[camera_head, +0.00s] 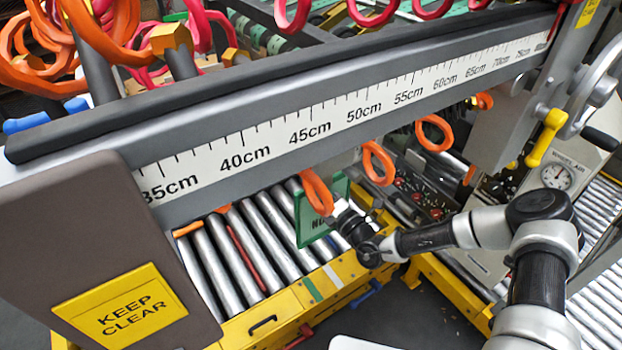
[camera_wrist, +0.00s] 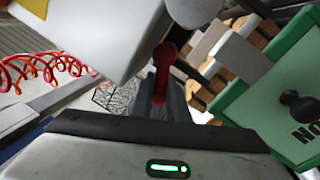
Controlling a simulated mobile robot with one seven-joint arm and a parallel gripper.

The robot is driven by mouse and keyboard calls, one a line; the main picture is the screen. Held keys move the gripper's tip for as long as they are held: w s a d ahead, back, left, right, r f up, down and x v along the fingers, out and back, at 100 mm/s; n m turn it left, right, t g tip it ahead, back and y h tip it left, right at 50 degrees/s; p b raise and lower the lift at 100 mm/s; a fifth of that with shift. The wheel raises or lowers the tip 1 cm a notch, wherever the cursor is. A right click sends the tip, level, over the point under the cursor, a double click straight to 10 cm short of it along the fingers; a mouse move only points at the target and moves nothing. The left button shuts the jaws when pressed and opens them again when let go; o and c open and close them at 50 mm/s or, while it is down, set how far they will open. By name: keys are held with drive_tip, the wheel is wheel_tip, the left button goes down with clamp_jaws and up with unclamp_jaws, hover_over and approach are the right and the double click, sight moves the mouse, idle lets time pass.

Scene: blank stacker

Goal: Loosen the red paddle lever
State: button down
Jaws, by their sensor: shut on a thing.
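The red paddle lever (camera_wrist: 162,66) stands between the fingers of my gripper (camera_wrist: 163,95) in the wrist view. It has a rounded top end, and its lower part is hidden between the dark fingers. My gripper is shut on it. In the head view my gripper (camera_head: 343,215) reaches in under the ruler beam, beside a green plate. The lever is not discernible there, hidden by the gripper and its surroundings.
The green plate (camera_wrist: 280,95) with a dark knob is close on the right in the wrist view. Orange coils (camera_head: 317,192) hang under the ruler beam (camera_head: 300,130). Metal rollers (camera_head: 235,250) and a yellow frame (camera_head: 320,290) lie below. A brown "KEEP CLEAR" panel (camera_head: 90,220) is at left.

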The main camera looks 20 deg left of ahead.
drive_tip(key=shift+s+f, duration=0.1)
drive_tip(key=shift+f, duration=0.05)
drive_tip(key=c, duration=1.7)
unclamp_jaws()
